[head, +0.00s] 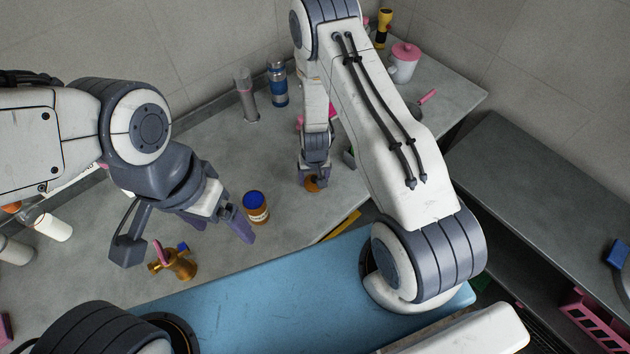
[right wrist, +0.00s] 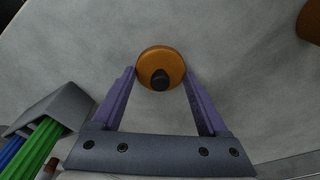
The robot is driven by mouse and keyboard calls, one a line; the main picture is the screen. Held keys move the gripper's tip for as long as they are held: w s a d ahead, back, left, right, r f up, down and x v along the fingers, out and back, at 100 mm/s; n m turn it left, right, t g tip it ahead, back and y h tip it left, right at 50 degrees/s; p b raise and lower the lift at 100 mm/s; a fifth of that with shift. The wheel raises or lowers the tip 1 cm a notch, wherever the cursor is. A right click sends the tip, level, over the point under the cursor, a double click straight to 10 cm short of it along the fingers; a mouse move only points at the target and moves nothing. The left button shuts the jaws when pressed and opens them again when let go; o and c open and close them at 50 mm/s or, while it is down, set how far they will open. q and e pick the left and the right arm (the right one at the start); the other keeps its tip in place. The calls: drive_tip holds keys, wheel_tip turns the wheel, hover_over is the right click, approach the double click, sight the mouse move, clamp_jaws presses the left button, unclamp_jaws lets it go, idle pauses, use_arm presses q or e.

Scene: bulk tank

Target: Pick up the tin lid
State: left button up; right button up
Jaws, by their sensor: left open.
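The tin lid appears to be the round copper-orange disc with a dark knob (right wrist: 161,55) in the right wrist view. It lies on the grey worktop, and a bit of its orange shows in the head view (head: 312,185). My right gripper (right wrist: 160,72) is above it, its two purple fingers apart, with the lid between and just beyond the tips. A slim gap shows at the lid's left edge; contact at the right edge is unclear. My left gripper (head: 237,222) is open and empty, low beside an amber jar with a blue cap (head: 256,208).
A brass fitting with a pink handle (head: 178,263) stands below my left gripper. A grey block with green and blue strips (right wrist: 55,115) is left of my right gripper.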

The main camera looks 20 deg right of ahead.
drive_tip(key=shift+c, duration=0.8)
drive_tip(key=shift+r, duration=0.1)
